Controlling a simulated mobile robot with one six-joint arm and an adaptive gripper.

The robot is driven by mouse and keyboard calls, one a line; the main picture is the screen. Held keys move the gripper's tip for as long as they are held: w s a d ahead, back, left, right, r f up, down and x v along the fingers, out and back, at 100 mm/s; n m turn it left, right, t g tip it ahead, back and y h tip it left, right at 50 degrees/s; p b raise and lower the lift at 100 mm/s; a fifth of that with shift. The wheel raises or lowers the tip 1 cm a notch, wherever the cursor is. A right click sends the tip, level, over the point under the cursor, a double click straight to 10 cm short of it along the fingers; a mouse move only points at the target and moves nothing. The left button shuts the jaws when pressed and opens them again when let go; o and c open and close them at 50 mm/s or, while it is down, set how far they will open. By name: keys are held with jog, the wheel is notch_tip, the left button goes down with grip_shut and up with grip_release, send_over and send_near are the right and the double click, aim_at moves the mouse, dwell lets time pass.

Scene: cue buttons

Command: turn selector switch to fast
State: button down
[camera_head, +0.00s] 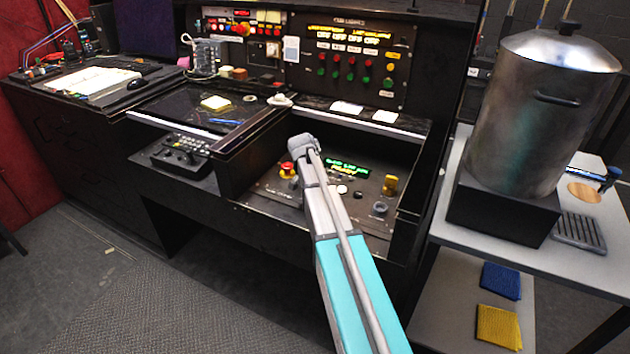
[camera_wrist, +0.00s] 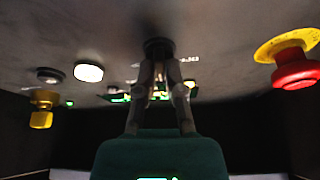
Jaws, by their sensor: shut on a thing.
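In the wrist view, my gripper (camera_wrist: 158,55) has its two fingers closed on a dark round knob (camera_wrist: 158,43) on the console panel, which appears to be the selector switch. The fingers cover much of the knob, so its pointer direction cannot be read. Small white lettering (camera_wrist: 190,60) beside it is too blurred to read. In the head view, my arm hides the gripper and the knob. The control panel (camera_head: 270,191) lies in the console recess, with a green-lit display (camera_head: 347,167) behind my arm.
A red emergency-stop button (camera_wrist: 296,70) on a yellow base sits to the right in the wrist view. A white button (camera_wrist: 88,72), a dark button (camera_wrist: 49,75) and a yellow knob (camera_wrist: 41,110) sit left. A metal pot (camera_head: 540,110) stands on the right-hand cart.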

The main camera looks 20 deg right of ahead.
jog(key=m+g, duration=0.1)
jog(key=m, duration=0.3)
jog(key=shift+w+m+g+h, duration=0.1)
jog(key=shift+m+g+h, duration=0.2)
jog(key=shift+g, duration=0.1)
jog(key=shift+m+g, duration=0.6)
jog(key=shift+m, duration=0.9)
jog(key=c, duration=0.7)
grip_release()
jog(key=shift+c, duration=0.2)
